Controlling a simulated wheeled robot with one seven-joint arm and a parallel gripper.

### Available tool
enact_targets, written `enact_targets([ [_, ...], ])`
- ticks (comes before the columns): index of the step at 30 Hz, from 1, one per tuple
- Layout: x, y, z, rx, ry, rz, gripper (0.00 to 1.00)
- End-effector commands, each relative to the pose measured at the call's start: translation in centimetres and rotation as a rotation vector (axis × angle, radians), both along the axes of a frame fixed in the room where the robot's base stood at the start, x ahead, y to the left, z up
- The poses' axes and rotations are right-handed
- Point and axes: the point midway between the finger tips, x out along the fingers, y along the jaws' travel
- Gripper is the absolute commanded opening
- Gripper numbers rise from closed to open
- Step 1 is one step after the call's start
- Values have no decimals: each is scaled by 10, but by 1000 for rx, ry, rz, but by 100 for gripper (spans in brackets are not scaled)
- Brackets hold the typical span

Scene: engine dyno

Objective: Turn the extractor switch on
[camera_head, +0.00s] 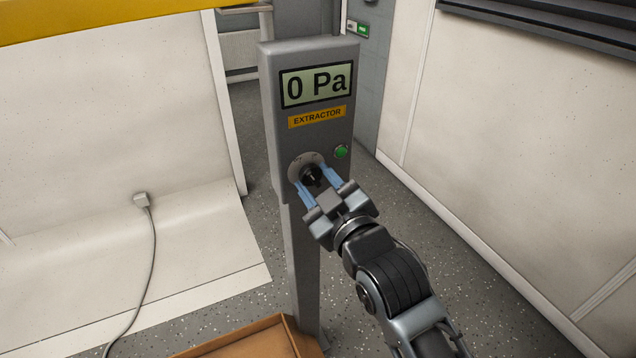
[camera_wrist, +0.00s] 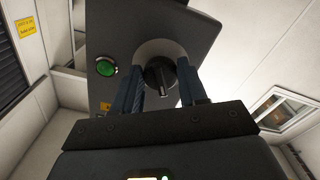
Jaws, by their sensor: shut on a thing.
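The extractor switch is a black rotary knob (camera_head: 312,175) on a round light plate, low on the front of a grey extractor box (camera_head: 270,120). The box's display (camera_head: 316,86) reads "0 Pa" above a yellow EXTRACTOR label (camera_head: 317,117). In the wrist view the knob (camera_wrist: 159,76) shows between my two blue fingers, with a pale pointer line on it. My gripper (camera_head: 318,184) is shut on the knob, its fingers at either side. The exact contact is partly hidden by the fingers.
A green button (camera_head: 341,152) sits right of the knob. The box stands on a grey post (camera_head: 303,260). An open brown box (camera_head: 250,341) lies at the post's foot. A grey cable (camera_head: 150,265) hangs at left. Pale walls stand on both sides.

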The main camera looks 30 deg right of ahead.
Motion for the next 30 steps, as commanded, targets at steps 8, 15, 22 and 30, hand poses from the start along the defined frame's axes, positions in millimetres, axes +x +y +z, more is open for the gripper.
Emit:
enact_targets([
  [8, 0, 1, -1, 149, 1, 0, 12],
  [15, 0, 2, -1, 366, 1, 0, 12],
  [22, 0, 3, -1, 585, 1, 0, 12],
  [30, 0, 4, 0, 810, 1, 0, 12],
])
